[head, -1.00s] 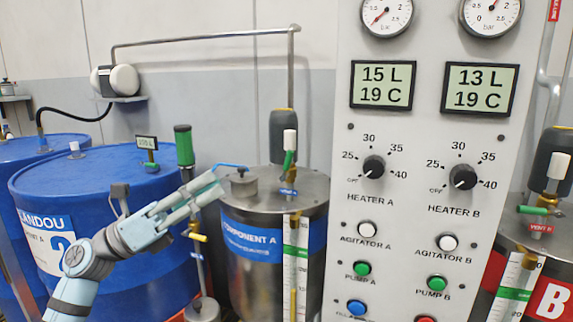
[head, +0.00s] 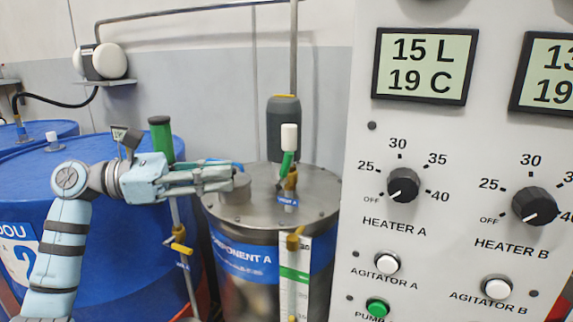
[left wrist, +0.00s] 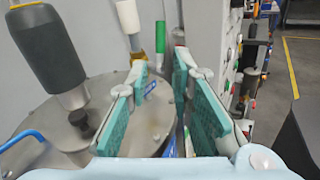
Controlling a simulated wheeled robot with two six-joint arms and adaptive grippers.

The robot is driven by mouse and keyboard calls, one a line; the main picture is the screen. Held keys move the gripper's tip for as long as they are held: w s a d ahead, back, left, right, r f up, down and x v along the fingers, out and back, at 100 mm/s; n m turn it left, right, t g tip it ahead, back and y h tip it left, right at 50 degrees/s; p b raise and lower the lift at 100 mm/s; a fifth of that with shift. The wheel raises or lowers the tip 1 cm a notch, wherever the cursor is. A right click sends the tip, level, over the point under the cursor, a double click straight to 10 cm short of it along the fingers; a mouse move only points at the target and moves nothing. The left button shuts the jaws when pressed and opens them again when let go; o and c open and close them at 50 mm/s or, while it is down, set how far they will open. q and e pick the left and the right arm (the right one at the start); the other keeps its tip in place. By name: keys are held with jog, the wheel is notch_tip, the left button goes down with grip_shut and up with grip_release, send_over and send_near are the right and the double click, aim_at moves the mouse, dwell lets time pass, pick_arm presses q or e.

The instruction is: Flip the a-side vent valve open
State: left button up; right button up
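The a-side vent valve is on the metal lid of the Component A tank (head: 228,258). It has a green lever (head: 287,164), a brass body (head: 291,180) and a blue tag (head: 287,202). The lever stands nearly upright, slightly tilted, below a white cap (head: 289,137). In the left wrist view the green lever (left wrist: 160,37) is ahead of the fingers, with the blue tag (left wrist: 150,88) below. My left gripper (head: 228,179) is open and empty, left of the valve and apart from it, over the lid's left side. Its pads also show in the left wrist view (left wrist: 161,68). My right gripper is out of view.
A dark grey canister (head: 283,117) stands behind the valve. A metal fitting (head: 236,190) with a blue hose is beside my left fingertips. The control panel (head: 440,140) is close on the right. A blue drum (head: 25,190) stands left.

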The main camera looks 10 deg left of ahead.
aim_at(285, 169)
pick_arm(q)
jog(key=x, duration=0.5)
jog(key=shift+s+d+r, duration=0.15)
jog(key=shift+s+d, duration=0.05)
jog(key=x, duration=0.5)
jog(key=shift+w, duration=0.25)
jog(key=shift+w+d, duration=0.15)
jog(key=shift+d, duration=0.4)
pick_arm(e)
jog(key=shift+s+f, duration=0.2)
pick_arm(q)
jog(key=shift+c, duration=0.2)
